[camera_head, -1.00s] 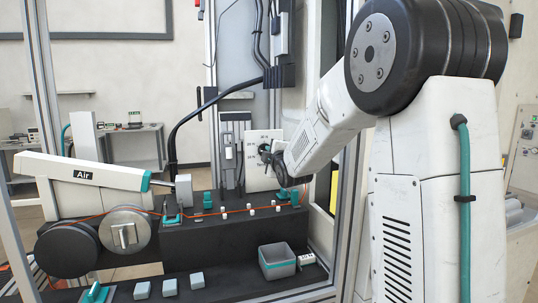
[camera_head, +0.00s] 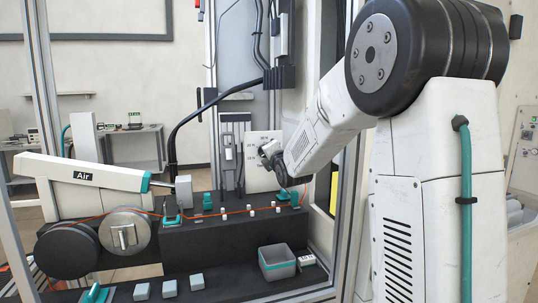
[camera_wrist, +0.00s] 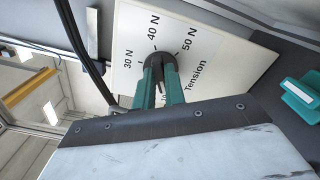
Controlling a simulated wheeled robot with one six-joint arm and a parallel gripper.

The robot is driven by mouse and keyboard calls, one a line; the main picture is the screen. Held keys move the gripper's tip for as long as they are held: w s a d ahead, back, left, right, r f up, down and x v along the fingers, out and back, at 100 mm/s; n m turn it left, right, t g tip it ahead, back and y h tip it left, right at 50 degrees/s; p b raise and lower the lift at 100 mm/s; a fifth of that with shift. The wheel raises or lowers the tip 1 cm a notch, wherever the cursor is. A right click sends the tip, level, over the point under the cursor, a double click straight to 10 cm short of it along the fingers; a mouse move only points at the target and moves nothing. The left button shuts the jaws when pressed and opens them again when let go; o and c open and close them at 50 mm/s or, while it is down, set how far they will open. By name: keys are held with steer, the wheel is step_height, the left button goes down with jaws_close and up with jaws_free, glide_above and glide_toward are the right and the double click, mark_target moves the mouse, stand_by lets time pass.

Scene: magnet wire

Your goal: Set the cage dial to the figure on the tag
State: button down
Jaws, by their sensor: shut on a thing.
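The cage dial is a dark round knob (camera_wrist: 158,57) on a white panel (camera_wrist: 225,62) lettered 30 N, 40 N, 50 N and Tension. The panel also shows in the head view (camera_head: 258,181), upright at the back of the cage. My gripper (camera_wrist: 161,70) has its green fingers on either side of the knob and is shut on it. In the head view my gripper (camera_head: 267,151) is at the panel's face and hides the knob. The knob's pointer is hidden, so I cannot tell its setting. A small white piece with dark marks (camera_head: 307,260), perhaps the tag, is too small to read.
A grey bin (camera_head: 277,266) stands on the lower black shelf, with several grey blocks to its left. An orange wire (camera_head: 190,213) runs along the black bench below the panel from the spool (camera_head: 126,232). Cage posts stand close to my arm.

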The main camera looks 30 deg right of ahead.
steer(key=shift+f, duration=0.1)
stand_by(0.4)
steer(key=c, duration=1.5)
jaws_free()
steer(key=shift+o, duration=0.2)
steer(key=v, duration=0.8)
